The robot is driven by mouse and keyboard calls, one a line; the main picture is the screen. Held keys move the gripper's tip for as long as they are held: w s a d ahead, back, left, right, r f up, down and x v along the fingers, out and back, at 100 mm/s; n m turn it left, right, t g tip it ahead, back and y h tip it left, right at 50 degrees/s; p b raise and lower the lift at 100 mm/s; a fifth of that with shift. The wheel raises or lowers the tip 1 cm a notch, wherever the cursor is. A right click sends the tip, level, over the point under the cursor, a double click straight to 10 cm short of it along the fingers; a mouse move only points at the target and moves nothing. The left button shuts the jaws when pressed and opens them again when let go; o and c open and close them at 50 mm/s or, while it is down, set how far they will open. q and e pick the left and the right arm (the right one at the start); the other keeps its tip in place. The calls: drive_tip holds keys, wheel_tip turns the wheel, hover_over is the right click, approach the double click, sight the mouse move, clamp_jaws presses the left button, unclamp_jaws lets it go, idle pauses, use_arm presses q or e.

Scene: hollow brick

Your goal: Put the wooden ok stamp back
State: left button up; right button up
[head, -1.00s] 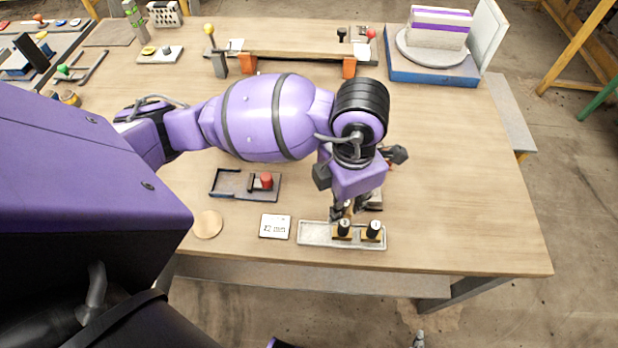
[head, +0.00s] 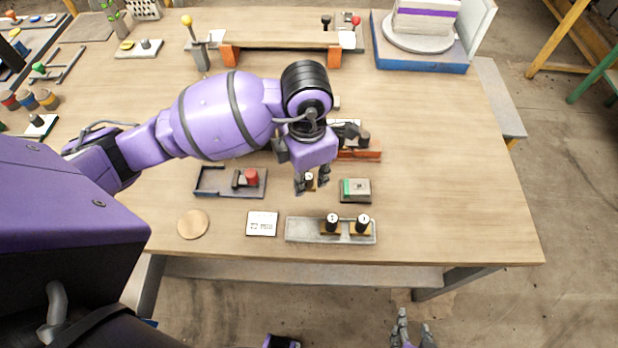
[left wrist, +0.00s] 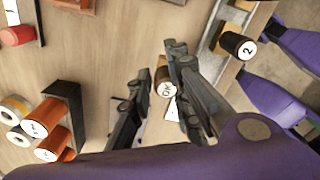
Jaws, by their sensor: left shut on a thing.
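My left gripper (head: 312,186) is shut on the wooden ok stamp (head: 310,177). In the left wrist view the stamp's pale round top reads OK (left wrist: 167,90), between the two dark fingers (left wrist: 155,105). The gripper is over the table, behind the left part of a grey tray (head: 298,229). Two stamps with black handles and numbered white tops, one here (head: 332,222), stand in the tray's middle and right; its left end is bare. The ok stamp's lower part is mostly hidden. My right gripper (head: 414,328) is at the bottom edge, empty, fingers apart.
A green-and-grey block (head: 357,190) sits right of the left gripper. A dark tray with a red knob (head: 251,176) is to its left. A white card (head: 262,223) and a round wooden disc (head: 193,224) lie near the front edge. The right side of the table is clear.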

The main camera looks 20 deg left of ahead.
sight(309, 174)
use_arm(q)
drive_tip(key=w+f, duration=0.2)
drive_tip(key=shift+w+a+f, duration=0.1)
drive_tip(key=shift+a+f, duration=0.15)
drive_tip(key=shift+f, duration=1.55)
drive_tip(key=shift+f, duration=0.2)
drive_tip(key=o, duration=0.9)
drive_tip(key=shift+r, duration=0.1)
wheel_tip(309, 174, up, 12)
drive_tip(key=shift+r, duration=0.1)
